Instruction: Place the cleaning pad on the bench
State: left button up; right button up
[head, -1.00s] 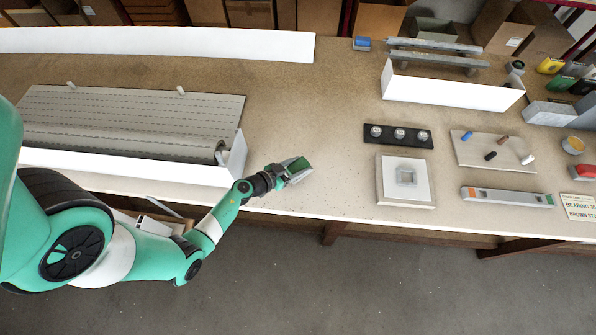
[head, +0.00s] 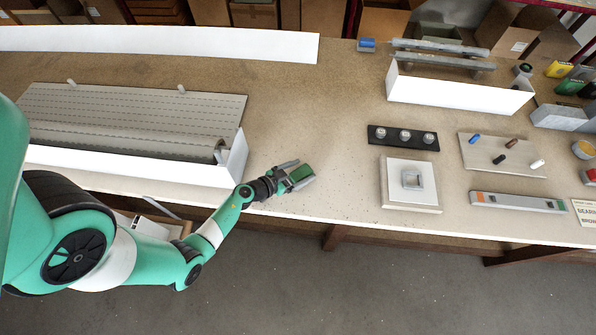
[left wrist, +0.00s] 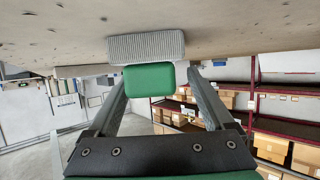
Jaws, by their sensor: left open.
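The cleaning pad has a green block on a grey ribbed base. It shows in the left wrist view (left wrist: 150,78) and as a small green patch in the head view (head: 300,173). My left gripper (head: 297,176) is open at the front edge of the bench (head: 310,130), with one finger on each side of the pad. In the left wrist view, gaps show between the fingers (left wrist: 157,74) and the green block. The ribbed base lies against the bench top, as far as I can tell. My right gripper is out of view.
A slatted shutter panel (head: 130,110) with a white box edge lies left of the gripper. To the right are a white square plate (head: 410,188), a black strip with knobs (head: 404,137) and a grey bar (head: 517,202). The bench between is clear.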

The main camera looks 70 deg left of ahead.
pick_arm(q)
jog(key=shift+s+r, duration=0.15)
jog(key=shift+r, duration=0.1)
jog(key=p+v, duration=0.4)
jog(key=v, duration=0.6)
jog(key=shift+s, duration=0.3)
jog(key=shift+s+d+r, duration=0.25)
jog(key=shift+s, duration=0.25)
